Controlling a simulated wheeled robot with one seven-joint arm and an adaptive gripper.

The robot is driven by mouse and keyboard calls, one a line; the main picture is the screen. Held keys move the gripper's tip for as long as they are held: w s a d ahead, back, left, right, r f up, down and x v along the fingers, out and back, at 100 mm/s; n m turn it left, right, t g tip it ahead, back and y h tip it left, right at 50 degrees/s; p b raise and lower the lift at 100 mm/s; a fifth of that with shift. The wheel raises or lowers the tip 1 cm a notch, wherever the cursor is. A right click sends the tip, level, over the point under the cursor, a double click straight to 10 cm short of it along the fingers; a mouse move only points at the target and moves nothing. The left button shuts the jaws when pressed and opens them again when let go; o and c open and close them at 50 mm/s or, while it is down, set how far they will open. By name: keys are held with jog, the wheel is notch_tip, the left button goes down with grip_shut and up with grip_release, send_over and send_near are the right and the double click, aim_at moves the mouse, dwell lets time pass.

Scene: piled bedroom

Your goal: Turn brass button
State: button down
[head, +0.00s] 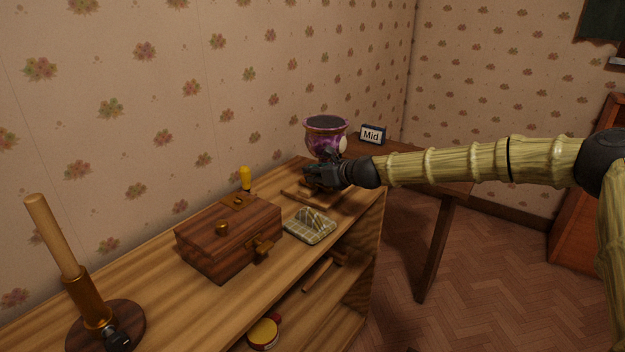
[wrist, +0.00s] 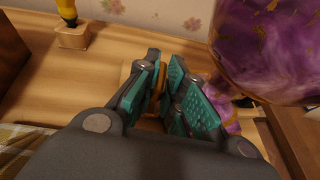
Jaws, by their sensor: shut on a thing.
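A dark wooden box (head: 215,252) sits on the wooden cabinet top. A round brass button (head: 222,228) is on its lid, and a second brass piece (head: 238,202) sits farther back on it. My gripper (head: 312,174) is at the far end of the cabinet, beside a purple marbled pot (head: 325,141) and well apart from the box. In the wrist view my gripper (wrist: 162,95) is shut on a small tan wooden piece, mostly hidden between the fingers. The purple pot (wrist: 270,50) is close on the right there. The box edge (wrist: 10,55) shows at left.
A yellow-handled tool (head: 245,178) stands behind the box. A folded plaid cloth (head: 311,226) lies between box and gripper. A candlestick-like stand (head: 92,308) is at near left. A "Mid" sign (head: 372,134) stands on the table behind. A lower shelf holds a round tin (head: 263,333).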

jog(key=shift+w+d+f+n+g+y, duration=0.1)
jog(key=shift+d+n+g+y, duration=0.05)
jog(key=shift+n+g+y, duration=0.75)
jog(key=shift+n+g, duration=0.3)
jog(key=c, duration=1.5)
grip_release()
jog(key=v, duration=1.2)
jog(key=shift+f, duration=0.1)
